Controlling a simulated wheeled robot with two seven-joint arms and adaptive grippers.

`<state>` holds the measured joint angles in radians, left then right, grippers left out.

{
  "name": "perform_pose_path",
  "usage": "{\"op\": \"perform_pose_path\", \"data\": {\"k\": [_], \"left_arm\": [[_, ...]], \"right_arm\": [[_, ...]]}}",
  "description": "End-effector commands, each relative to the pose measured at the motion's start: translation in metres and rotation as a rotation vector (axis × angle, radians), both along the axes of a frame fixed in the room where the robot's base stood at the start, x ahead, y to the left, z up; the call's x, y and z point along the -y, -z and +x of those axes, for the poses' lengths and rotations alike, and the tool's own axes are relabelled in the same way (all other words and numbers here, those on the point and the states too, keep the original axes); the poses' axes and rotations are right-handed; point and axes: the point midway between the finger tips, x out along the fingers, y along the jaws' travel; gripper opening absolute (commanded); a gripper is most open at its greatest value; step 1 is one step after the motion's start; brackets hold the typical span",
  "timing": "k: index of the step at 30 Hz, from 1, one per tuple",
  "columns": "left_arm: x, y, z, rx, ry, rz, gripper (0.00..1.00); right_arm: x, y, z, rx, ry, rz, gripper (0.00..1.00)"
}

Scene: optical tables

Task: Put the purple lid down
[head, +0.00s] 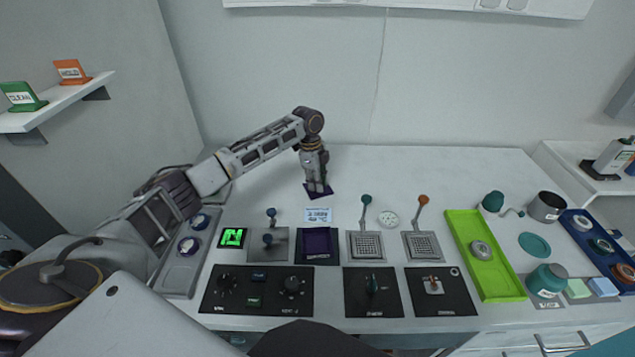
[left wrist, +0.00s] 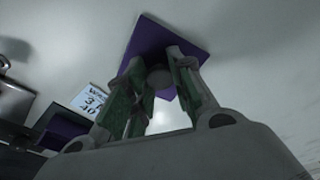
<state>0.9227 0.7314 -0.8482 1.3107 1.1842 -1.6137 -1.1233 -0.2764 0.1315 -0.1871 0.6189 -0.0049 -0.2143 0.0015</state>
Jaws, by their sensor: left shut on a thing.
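The purple lid (head: 313,194) is a flat square plate under my left gripper (head: 318,187), behind the small label card on the white table. My left gripper points down and is shut on the lid's grey knob. In the left wrist view the lid (left wrist: 186,38) shows beyond the fingers (left wrist: 160,85), with the round knob between them. Whether the lid touches the table or hangs just above it, I cannot tell. A square purple-and-black container (head: 318,243) stands nearer me, and it also shows in the left wrist view (left wrist: 62,132). My right gripper is not in view.
The label card (head: 318,215) lies between lid and container. Levers with green (head: 366,200) and orange (head: 424,200) knobs stand to the right. Black control panels (head: 257,290) line the front. A lime tray (head: 482,255) is further right.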

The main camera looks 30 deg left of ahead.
Motion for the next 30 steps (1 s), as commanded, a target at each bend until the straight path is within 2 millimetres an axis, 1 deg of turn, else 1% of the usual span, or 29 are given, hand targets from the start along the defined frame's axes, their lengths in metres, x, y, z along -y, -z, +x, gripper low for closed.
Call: {"op": "perform_pose_path", "data": {"k": [6, 7, 11, 12, 25, 30], "left_arm": [[0.0, 0.002, 0.0, -0.001, 0.0, 0.0, 0.0], [0.0, 0.002, 0.0, 0.0, 0.0, 0.0, 0.27], [0.0, 0.002, 0.0, 0.0, 0.0, 0.0, 0.44], [0.0, 0.002, 0.0, 0.0, 0.0, 0.0, 0.45], [0.0, 0.0, 0.0, 0.001, 0.0, 0.0, 0.45], [-0.002, -0.013, 0.0, 0.0, 0.0, 0.0, 0.45]], "right_arm": [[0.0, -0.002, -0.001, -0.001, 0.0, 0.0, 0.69], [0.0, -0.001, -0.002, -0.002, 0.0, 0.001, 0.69], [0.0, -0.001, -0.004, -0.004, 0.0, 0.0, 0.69], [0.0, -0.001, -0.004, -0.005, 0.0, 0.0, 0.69], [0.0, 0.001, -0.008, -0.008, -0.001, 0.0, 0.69], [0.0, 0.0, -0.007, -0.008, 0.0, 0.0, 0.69]]}}
